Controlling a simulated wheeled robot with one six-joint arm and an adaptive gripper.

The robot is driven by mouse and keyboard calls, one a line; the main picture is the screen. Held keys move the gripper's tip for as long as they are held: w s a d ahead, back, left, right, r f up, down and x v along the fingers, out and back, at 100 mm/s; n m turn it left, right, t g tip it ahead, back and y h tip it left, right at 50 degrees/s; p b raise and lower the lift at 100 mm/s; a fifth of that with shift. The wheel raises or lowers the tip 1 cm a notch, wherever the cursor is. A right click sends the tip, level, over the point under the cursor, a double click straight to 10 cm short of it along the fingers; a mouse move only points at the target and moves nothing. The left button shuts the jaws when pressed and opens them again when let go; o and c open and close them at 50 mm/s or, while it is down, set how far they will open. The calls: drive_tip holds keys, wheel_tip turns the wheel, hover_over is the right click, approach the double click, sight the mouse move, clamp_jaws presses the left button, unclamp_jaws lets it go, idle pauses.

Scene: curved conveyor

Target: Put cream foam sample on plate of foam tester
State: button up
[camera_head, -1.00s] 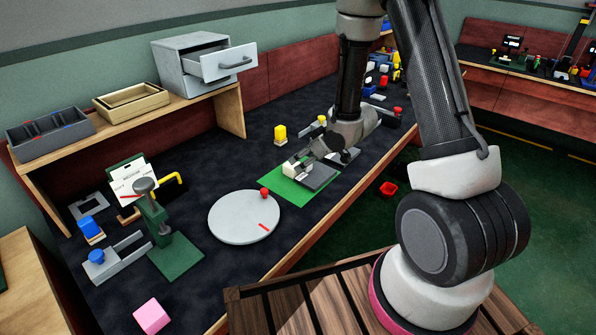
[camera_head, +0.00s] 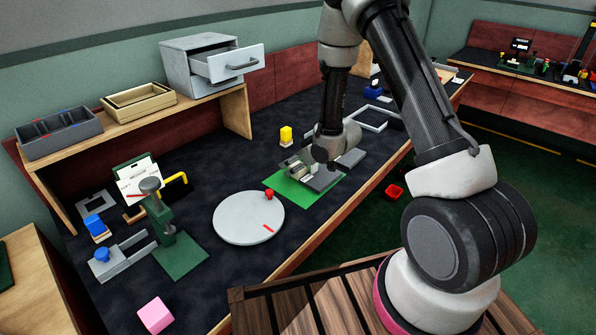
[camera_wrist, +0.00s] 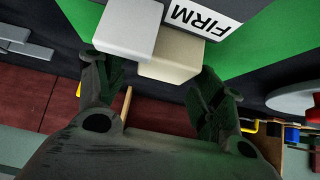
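In the wrist view a cream block (camera_wrist: 172,58), which looks like the cream foam sample, lies between and just beyond the fingertips of my gripper (camera_wrist: 158,70). The fingers stand apart, with a gap at the left finger; contact at the right finger is unclear. A pale grey block (camera_wrist: 128,28) overlaps the cream block's upper left. In the head view my gripper (camera_head: 303,162) is low over a green board (camera_head: 285,186) with a grey plate (camera_head: 322,181); my gripper largely hides the sample. I cannot tell which part is the tester's plate.
A round grey disc (camera_head: 240,222) with a red knob is left of the green board. A green clamp stand (camera_head: 160,222) and a pink cube (camera_head: 155,315) are farther left.

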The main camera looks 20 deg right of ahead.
sight(296, 164)
drive_tip(key=c, duration=0.6)
drive_tip(key=shift+c, duration=0.3)
drive_tip(key=shift+r, duration=0.1)
wheel_tip(296, 164, up, 9)
drive_tip(key=s+d+r+m+t+h, duration=0.1)
drive_tip(key=s+d+r+m+h, duration=0.1)
drive_tip(key=d+m+h, duration=0.3)
drive_tip(key=shift+s+d+m+t, duration=0.4)
drive_tip(key=shift+d+m, duration=0.5)
drive_tip(key=shift+d, duration=0.7)
